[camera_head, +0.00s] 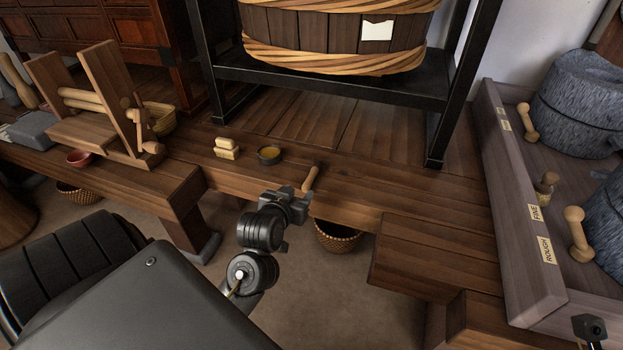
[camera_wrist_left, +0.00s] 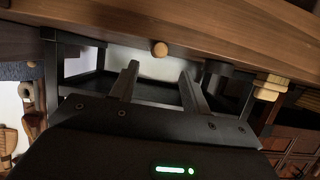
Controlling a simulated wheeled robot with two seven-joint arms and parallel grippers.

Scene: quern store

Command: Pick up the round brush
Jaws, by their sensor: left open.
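A short light-wood handle (camera_head: 310,178), probably the round brush, stands tilted near the front edge of the brown plank bench. Its bristles cannot be made out. My left gripper (camera_head: 296,195) is just in front of it, to its lower left in the head view. In the left wrist view its round wooden end (camera_wrist_left: 160,49) shows beyond and between the spread fingers of my left gripper (camera_wrist_left: 158,72). The gripper is open, with nothing between the fingers. A dark part at the head view's bottom right corner seems to be my right arm's end; its jaws are unclear.
Yellow blocks (camera_head: 227,148) and a small dark bowl with yellow contents (camera_head: 269,154) sit left of the handle. A black rack (camera_head: 330,84) stands behind. A grey-brown tray (camera_head: 510,200) with stone querns is at right. A wicker basket (camera_head: 337,236) is under the bench.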

